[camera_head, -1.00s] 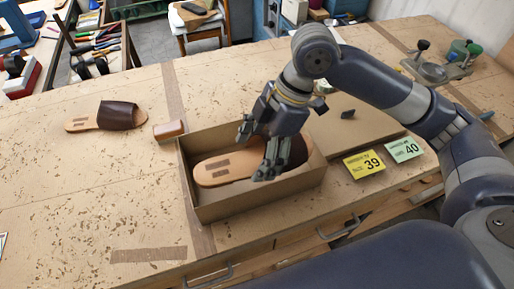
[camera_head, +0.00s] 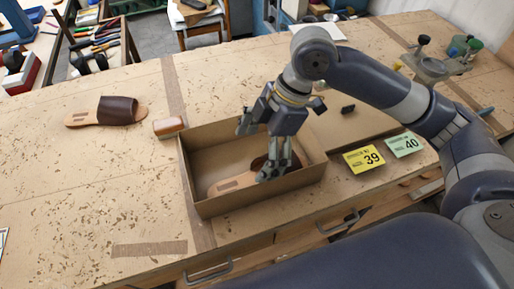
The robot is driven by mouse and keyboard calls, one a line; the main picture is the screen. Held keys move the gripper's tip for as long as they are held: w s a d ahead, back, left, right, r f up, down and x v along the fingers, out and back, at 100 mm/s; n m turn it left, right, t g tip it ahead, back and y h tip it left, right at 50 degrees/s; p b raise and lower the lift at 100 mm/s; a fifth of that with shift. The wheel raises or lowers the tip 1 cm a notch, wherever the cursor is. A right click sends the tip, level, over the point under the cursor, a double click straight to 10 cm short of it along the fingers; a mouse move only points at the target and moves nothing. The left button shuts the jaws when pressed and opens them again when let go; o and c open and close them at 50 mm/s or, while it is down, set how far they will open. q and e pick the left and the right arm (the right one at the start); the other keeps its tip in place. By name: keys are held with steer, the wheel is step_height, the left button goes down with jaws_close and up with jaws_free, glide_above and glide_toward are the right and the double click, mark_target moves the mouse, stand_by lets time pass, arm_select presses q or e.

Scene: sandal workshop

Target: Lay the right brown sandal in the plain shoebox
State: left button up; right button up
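The right brown sandal (camera_head: 232,184), with a tan sole and dark brown strap, is inside the plain shoebox (camera_head: 190,178), low near its floor. The open cardboard box stands on the workbench. My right gripper (camera_head: 278,170) reaches down into the box from above, its fingertips close together at the strap and seemingly shut on it. The contact itself is partly hidden. Another brown sandal (camera_head: 118,109) lies on the bench at the left. My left gripper is not in view.
A small brown brush-like block (camera_head: 168,127) lies close to the box's far left corner. A yellow card marked 39 (camera_head: 364,159) and a green card marked 40 (camera_head: 404,145) lie right of the box. The bench left of the box is mostly clear.

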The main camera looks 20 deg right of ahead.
steer(key=b+v, duration=0.1)
steer(key=v, duration=1.2)
steer(key=shift+a+r+b, duration=0.15)
steer(key=shift+a+b, duration=0.05)
steer(key=shift+b, duration=0.1)
